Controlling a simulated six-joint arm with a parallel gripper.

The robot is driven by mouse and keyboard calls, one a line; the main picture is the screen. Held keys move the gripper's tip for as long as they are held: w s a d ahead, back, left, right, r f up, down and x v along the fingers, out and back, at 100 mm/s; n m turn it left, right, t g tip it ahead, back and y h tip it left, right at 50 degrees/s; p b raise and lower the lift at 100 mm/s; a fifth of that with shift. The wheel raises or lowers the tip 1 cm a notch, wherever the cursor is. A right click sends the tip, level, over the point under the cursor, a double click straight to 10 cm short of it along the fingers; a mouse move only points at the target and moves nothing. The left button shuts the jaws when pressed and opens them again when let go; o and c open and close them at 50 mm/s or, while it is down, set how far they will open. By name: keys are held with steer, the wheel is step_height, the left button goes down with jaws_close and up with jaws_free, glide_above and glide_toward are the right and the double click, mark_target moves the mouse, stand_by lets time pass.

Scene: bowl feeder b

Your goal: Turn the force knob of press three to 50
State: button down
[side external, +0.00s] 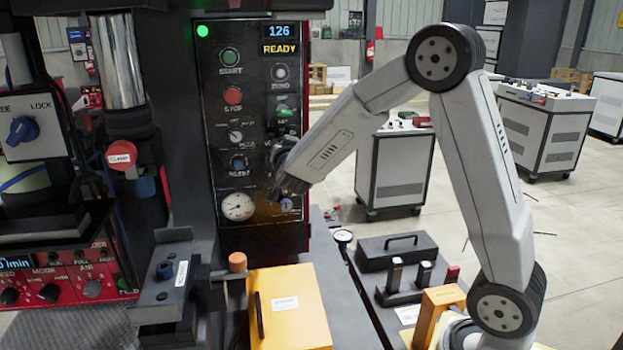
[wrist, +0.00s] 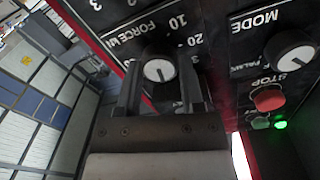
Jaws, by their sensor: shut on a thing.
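In the wrist view the force knob (wrist: 159,70) has a white face with a short dark pointer line toward the bottom of the picture. Its scale, marked FORCE with 10 and 20 readable, appears turned, and the marks beyond are partly hidden by my gripper. My gripper (wrist: 160,82) is shut on the knob, one dark finger on each side. In the side view my gripper (side external: 285,186) is at the right part of the black press panel (side external: 215,130), and I cannot make out the force knob there.
The wrist view also shows a mode knob (wrist: 290,53), a red stop button (wrist: 268,98) and a lit green lamp (wrist: 281,124). In the side view the display (side external: 280,31) reads 126 and READY. A gauge (side external: 237,206) is left of my gripper, and a yellow box (side external: 290,305) stands below.

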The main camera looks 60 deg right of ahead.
steer(key=shift+m, duration=3.5)
steer(key=shift+c, duration=1.1)
jaws_free()
steer(key=shift+s, duration=0.1)
steer(key=v, duration=0.7)
steer(key=shift+s+a, duration=0.2)
steer(key=shift+s, duration=0.05)
